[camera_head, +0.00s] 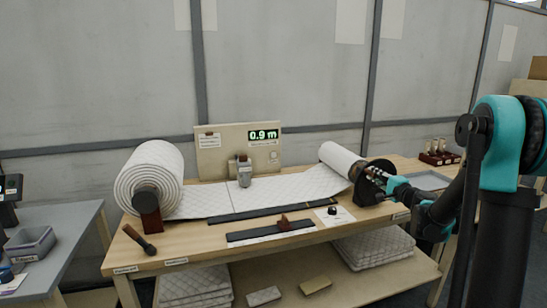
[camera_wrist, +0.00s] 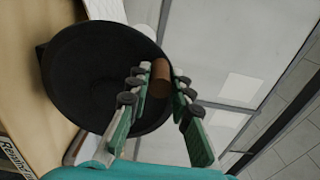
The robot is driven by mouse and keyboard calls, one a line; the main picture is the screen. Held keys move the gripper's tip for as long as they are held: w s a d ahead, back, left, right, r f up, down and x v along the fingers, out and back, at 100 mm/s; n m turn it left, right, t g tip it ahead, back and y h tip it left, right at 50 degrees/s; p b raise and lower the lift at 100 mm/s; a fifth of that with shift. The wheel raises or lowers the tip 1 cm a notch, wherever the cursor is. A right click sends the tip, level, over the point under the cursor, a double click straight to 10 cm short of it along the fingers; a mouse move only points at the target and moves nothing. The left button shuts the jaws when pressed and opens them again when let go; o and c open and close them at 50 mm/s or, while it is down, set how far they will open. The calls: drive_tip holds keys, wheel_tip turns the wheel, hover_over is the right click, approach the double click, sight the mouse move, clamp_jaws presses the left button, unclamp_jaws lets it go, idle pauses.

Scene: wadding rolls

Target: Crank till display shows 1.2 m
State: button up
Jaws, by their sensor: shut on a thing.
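The display (camera_head: 263,135) on the upright board reads 0.9 m in green. The crank wheel (camera_head: 370,184) is a black disc at the right end of the take-up roll (camera_head: 341,158); it fills much of the wrist view (camera_wrist: 85,75). Its brown handle (camera_wrist: 160,78) stands out from the disc's rim. My gripper (camera_wrist: 158,85) is shut around this handle, a finger on each side. In the head view my gripper (camera_head: 384,178) is at the wheel, and the handle is mostly hidden. White quilted wadding (camera_head: 200,202) runs across the table from the large supply roll (camera_head: 150,178) to the take-up roll.
A grey counter device (camera_head: 243,172) sits on the wadding. Dark bars (camera_head: 270,232) lie along the table front, and a dark-handled tool (camera_head: 139,240) lies at front left. Folded wadding (camera_head: 372,248) is on the lower shelf.

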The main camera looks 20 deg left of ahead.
drive_tip(key=shift+w+d+r, duration=0.6)
drive_tip(key=shift+d, duration=0.25)
drive_tip(key=shift+w+d+r, duration=0.55)
drive_tip(key=shift+w+d, duration=0.05)
drive_tip(key=shift+d, duration=0.2)
drive_tip(key=shift+w+d, duration=0.2)
drive_tip(key=shift+d, duration=0.1)
drive_tip(key=shift+w+d, duration=0.6)
drive_tip(key=shift+d, duration=0.2)
drive_tip(key=shift+w+d, duration=0.55)
drive_tip(key=shift+d, duration=0.25)
drive_tip(key=shift+w+d+f, duration=0.5)
drive_tip(key=shift+w+d, duration=0.1)
drive_tip(key=shift+d, duration=0.25)
drive_tip(key=shift+w+d+f, duration=0.5)
drive_tip(key=shift+w+d, duration=0.1)
drive_tip(key=shift+d, duration=0.2)
drive_tip(key=o, duration=1)
